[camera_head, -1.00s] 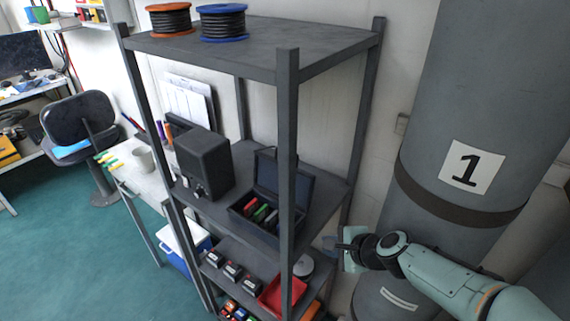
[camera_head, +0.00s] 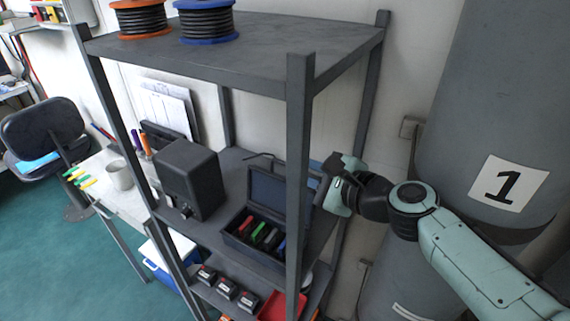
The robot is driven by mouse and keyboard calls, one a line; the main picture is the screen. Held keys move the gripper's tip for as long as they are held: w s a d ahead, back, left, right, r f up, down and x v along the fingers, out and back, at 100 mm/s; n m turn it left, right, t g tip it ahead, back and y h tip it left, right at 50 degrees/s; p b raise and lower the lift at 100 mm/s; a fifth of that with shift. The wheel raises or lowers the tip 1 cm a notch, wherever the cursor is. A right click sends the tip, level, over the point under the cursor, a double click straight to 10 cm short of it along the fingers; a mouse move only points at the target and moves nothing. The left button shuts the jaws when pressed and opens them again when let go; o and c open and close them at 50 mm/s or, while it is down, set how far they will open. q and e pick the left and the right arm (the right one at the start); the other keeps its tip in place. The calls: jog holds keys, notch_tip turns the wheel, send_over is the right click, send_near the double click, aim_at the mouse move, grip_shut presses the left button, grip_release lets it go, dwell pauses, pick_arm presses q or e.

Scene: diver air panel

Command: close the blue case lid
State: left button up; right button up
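The dark blue case (camera_head: 237,241) stands on the middle shelf of the grey rack, behind the front right post. Its lid (camera_head: 266,188) is raised and leans back, open. Red, green and blue items lie inside the case. My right gripper (camera_head: 332,184) is at the right side of the rack, just right of the lid and at about its height. A gap shows between the lid and the gripper, partly behind the post. The gripper's fingers are too small and overlapped to tell whether they are open. My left gripper is out of view.
The rack's front right post (camera_head: 297,170) stands between the camera and the case. A black box (camera_head: 190,178) sits left of the case. Cable spools (camera_head: 207,22) are on the top shelf. A grey cylinder (camera_head: 500,120) marked 1 stands at right.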

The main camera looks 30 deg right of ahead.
aim_at(280, 162)
jog(key=x, duration=0.6)
jog(key=shift+w+f, duration=0.1)
jog(key=shift+w, duration=0.25)
jog(key=shift+a, duration=0.1)
grip_shut()
